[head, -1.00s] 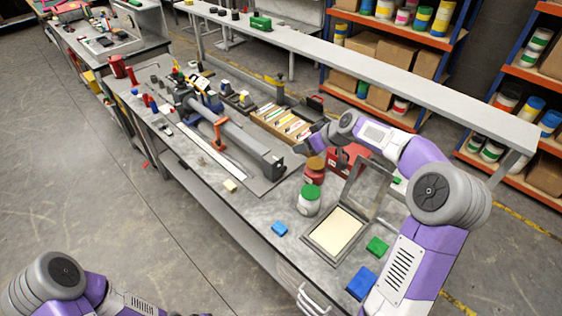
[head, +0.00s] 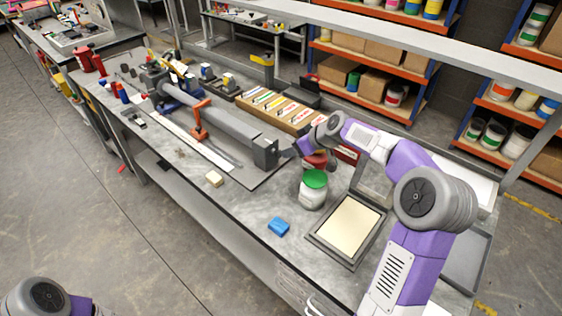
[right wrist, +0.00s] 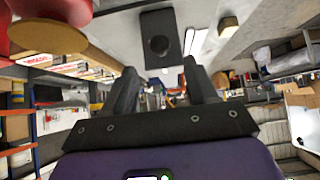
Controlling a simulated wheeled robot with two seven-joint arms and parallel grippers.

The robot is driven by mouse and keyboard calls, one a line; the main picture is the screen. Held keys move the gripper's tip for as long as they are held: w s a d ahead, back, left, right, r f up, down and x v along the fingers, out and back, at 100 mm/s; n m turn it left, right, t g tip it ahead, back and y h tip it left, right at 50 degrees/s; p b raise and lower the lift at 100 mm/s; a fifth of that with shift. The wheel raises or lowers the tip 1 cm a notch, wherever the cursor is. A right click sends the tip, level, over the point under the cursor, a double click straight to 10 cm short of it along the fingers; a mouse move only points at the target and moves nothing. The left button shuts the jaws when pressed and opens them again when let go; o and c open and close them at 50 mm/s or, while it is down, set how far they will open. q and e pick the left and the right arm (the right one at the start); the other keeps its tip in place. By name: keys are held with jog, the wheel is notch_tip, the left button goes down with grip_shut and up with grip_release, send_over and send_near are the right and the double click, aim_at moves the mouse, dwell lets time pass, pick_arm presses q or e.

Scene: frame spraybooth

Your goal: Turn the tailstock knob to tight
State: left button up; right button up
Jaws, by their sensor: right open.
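The lathe (head: 222,122) lies along the bench, a long grey bar with an orange rest (head: 198,120). Its grey block-shaped tailstock (head: 265,152) is at the near right end. In the right wrist view the tailstock (right wrist: 175,22) is a dark square with a round dark knob (right wrist: 159,46) on its face. My right gripper (right wrist: 160,82) is open and empty, its two fingers pointing toward the knob and apart from it. In the head view the right gripper (head: 291,151) is small and partly hidden, close to the tailstock's right side. The knob's marking cannot be read. My left gripper is out of view.
A red jar (right wrist: 48,25) is close beside my right gripper. A green-lidded jar (head: 312,195), a framed screen (head: 348,228) and a blue block (head: 279,226) stand nearer on the bench. A tray of coloured strips (head: 282,110) lies behind the lathe.

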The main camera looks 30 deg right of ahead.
aim_at(278, 153)
jog(key=x, duration=0.7)
jog(key=shift+w+f, duration=0.2)
jog(key=shift+a, duration=0.1)
jog(key=c, duration=1)
